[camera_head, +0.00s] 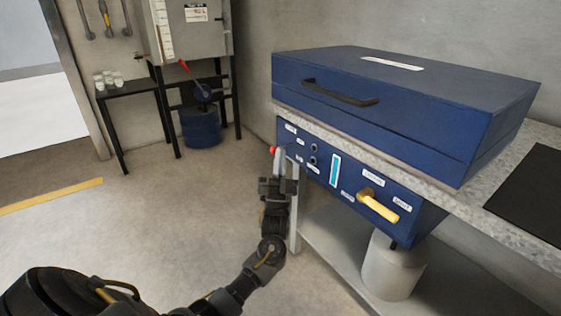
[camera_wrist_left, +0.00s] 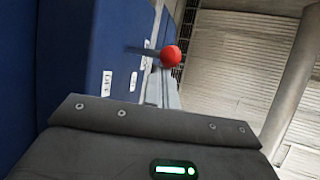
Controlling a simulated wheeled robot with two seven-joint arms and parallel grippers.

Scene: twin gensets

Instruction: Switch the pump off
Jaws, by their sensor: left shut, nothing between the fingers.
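A red ball knob (camera_head: 273,149) on a thin dark lever sticks out from the left end of the blue control panel (camera_head: 318,170). In the left wrist view the red ball (camera_wrist_left: 171,56) and its lever stand out from the blue face, near small white labels (camera_wrist_left: 106,83). My left gripper (camera_head: 281,160) is shut and empty, its fingers pointing up right beside the knob. In the left wrist view the grey fingers (camera_wrist_left: 161,88) reach to just below the ball. I cannot tell whether they touch the lever. My right gripper is not in view.
A yellow handle (camera_head: 378,205) juts from the panel's right part. A blue lidded case (camera_head: 400,100) sits on the speckled counter (camera_head: 350,140) above. A grey canister (camera_head: 392,268) stands below. A black side table (camera_head: 130,88) with cups is at the back left. Open floor lies left.

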